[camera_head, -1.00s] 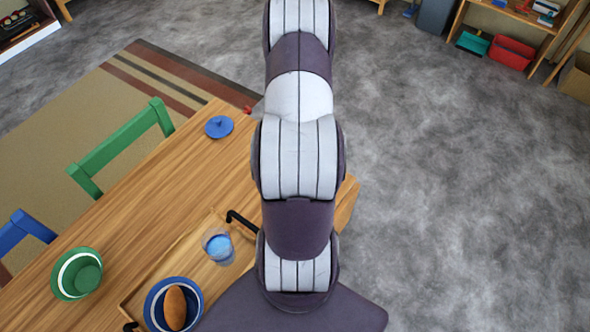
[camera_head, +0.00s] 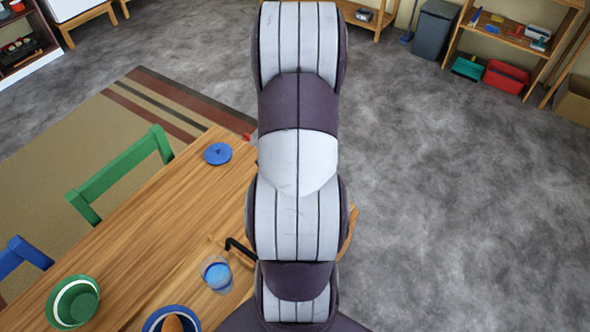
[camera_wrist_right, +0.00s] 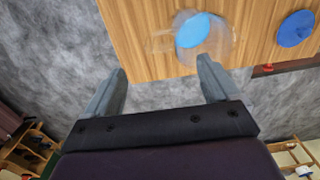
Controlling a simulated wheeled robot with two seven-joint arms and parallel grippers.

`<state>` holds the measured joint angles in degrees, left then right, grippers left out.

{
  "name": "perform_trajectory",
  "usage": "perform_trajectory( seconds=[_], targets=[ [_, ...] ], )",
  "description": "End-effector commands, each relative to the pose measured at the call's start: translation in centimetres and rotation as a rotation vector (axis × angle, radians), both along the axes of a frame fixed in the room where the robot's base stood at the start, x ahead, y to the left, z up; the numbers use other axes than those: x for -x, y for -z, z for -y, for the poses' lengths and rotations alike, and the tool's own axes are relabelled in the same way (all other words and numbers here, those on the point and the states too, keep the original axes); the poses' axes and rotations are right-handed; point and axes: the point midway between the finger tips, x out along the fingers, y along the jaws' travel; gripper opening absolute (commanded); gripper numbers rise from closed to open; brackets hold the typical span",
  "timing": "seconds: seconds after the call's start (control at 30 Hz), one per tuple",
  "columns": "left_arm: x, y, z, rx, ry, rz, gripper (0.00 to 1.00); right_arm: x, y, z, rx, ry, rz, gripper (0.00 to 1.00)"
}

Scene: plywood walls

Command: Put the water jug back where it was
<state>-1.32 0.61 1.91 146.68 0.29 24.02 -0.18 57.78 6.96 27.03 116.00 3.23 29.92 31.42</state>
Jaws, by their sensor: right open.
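The water jug (camera_wrist_right: 200,34), a clear vessel with blue water, stands on the wooden table near its edge in the right wrist view. My right gripper (camera_wrist_right: 162,65) is open and empty, its fingers pointing toward the table edge with the jug beyond the right fingertip. The jug is apart from the fingers, as far as I can tell. My left gripper is not seen.
A blue disc (camera_head: 217,153) lies on the table (camera_head: 130,235), and shows in the wrist view too (camera_wrist_right: 296,28). A green bowl (camera_head: 73,302) and a blue bowl (camera_head: 160,318) are at the lower left. Chairs line the left side. Grey floor (camera_head: 450,200) is open at right.

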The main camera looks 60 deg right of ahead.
Motion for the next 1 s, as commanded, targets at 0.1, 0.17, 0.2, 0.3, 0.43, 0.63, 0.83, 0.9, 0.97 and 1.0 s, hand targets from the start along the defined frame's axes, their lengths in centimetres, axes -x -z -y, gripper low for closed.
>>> perform_trajectory(
  seconds=[0.1,0.17,0.2,0.3,0.43,0.63,0.83,0.9,0.97,1.0],
  targets=[
    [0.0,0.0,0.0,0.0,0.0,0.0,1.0,0.0,-1.1,0.0,0.0,0.0,0.0,0.88],
    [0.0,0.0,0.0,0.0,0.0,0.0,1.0,0.1,-1.2,0.0,0.0,0.0,0.0,0.88],
    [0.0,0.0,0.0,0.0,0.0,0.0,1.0,0.1,-1.3,0.0,-0.001,0.0,0.0,0.88],
    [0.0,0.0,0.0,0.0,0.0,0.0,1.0,-0.4,-1.4,-0.4,0.002,-0.027,0.0,0.88],
    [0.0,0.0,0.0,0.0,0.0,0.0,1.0,-4.3,-2.4,-5.2,0.026,-0.345,0.011,0.88],
    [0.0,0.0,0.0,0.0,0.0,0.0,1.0,-8.2,-4.3,-18.9,0.089,-1.168,0.052,0.88],
    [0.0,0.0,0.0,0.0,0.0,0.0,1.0,-7.0,-5.0,-25.6,0.123,-1.603,0.084,0.88],
    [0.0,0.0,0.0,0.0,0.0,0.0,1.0,-6.9,-5.0,-26.0,0.124,-1.632,0.085,0.88],
    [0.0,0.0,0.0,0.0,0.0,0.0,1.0,-6.9,-4.9,-26.0,0.124,-1.631,0.085,0.88],
    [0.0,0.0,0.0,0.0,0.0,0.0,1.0,-6.9,-4.9,-25.9,0.124,-1.629,0.085,0.88]
  ],
)
